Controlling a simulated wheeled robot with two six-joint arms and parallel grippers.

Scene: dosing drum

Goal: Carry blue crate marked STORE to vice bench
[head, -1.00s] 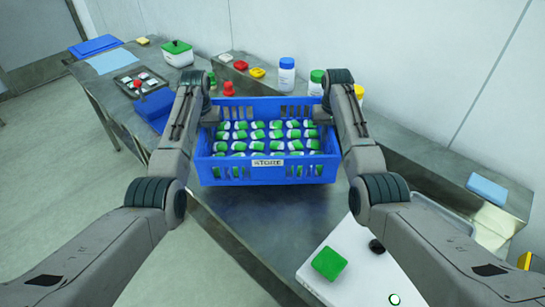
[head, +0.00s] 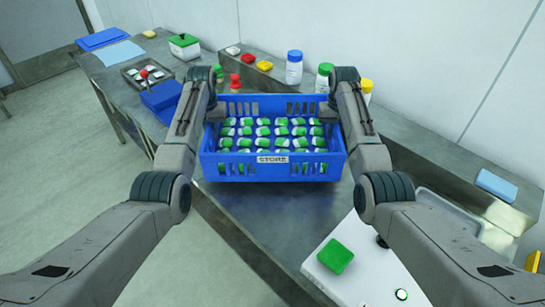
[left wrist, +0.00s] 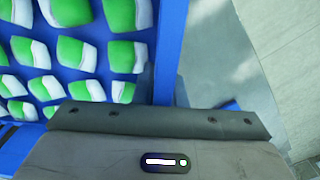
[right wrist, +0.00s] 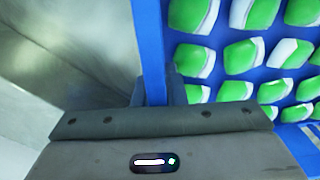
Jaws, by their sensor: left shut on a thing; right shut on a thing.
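The blue crate marked STORE (head: 270,170) is in the middle of the head view, upright, with rows of green-and-white packs inside. My left gripper (head: 212,112) is shut on its left side wall, and my right gripper (head: 332,110) is shut on its right side wall. In the left wrist view the crate wall (left wrist: 171,50) runs into the jaws. In the right wrist view the opposite wall (right wrist: 152,50) does the same. The crate is over the steel bench (head: 265,215); I cannot tell whether it touches it. No vice shows.
A blue bin (head: 161,98) and a tray (head: 147,73) are at left. A white device with a green pad (head: 335,257) is at front right. Open floor (head: 60,180) lies left.

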